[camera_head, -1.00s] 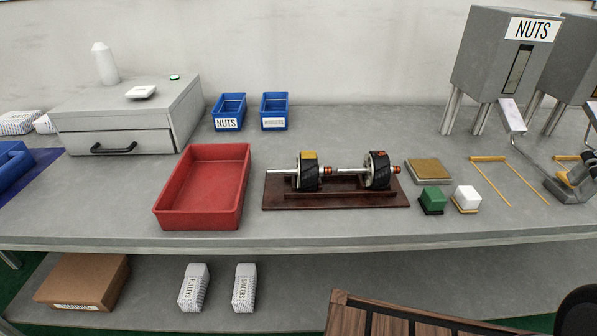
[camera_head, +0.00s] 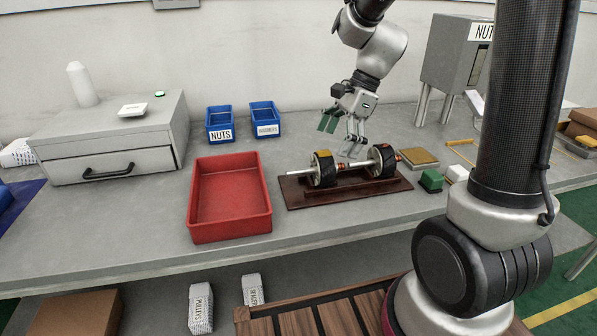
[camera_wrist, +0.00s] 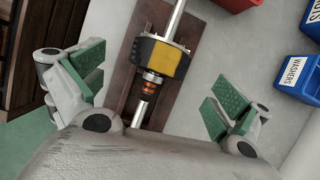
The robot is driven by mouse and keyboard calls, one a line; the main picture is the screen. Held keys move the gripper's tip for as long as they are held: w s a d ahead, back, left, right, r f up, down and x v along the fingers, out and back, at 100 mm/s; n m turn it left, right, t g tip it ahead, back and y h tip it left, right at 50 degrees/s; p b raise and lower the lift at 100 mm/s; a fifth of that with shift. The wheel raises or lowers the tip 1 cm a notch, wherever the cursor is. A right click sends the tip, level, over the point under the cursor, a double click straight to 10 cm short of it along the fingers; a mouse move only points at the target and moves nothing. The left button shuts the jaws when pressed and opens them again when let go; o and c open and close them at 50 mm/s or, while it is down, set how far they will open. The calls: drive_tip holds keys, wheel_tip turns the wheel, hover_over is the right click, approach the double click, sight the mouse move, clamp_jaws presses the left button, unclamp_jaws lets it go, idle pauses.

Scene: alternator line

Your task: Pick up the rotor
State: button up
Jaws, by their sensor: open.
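Two rotors lie end to end on a dark brown wooden stand (camera_head: 345,199) in the head view. The left rotor (camera_head: 323,169) has a yellow-topped black body and a silver shaft; the right rotor (camera_head: 382,161) is black with orange rings. My gripper (camera_head: 345,126) is open and empty above and behind the stand. In the wrist view my gripper (camera_wrist: 158,84) has its green-padded fingers spread wide. A rotor, which looks like the left one (camera_wrist: 160,57), lies below and between them, apparently untouched. Its lower shaft end is partly hidden by my gripper.
A red bin (camera_head: 230,232) stands left of the stand. Blue nuts (camera_head: 220,134) and washers (camera_head: 267,131) bins stand behind. A grey drawer box (camera_head: 105,146) is at left.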

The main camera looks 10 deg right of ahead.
sight(322, 164)
drive_tip(key=shift+m, duration=0.4)
drive_tip(key=shift+a+f, duration=0.1)
drive_tip(key=shift+f, duration=0.1)
drive_tip(key=x, duration=0.7)
drive_tip(key=shift+a+f, duration=0.1)
drive_tip(key=shift+f, duration=0.1)
drive_tip(key=c, duration=1.8)
drive_tip(key=shift+w+r, duration=0.1)
drive_tip(key=shift+w, duration=0.05)
drive_tip(key=shift+c, duration=1.1)
drive_tip(key=shift+r, duration=0.1)
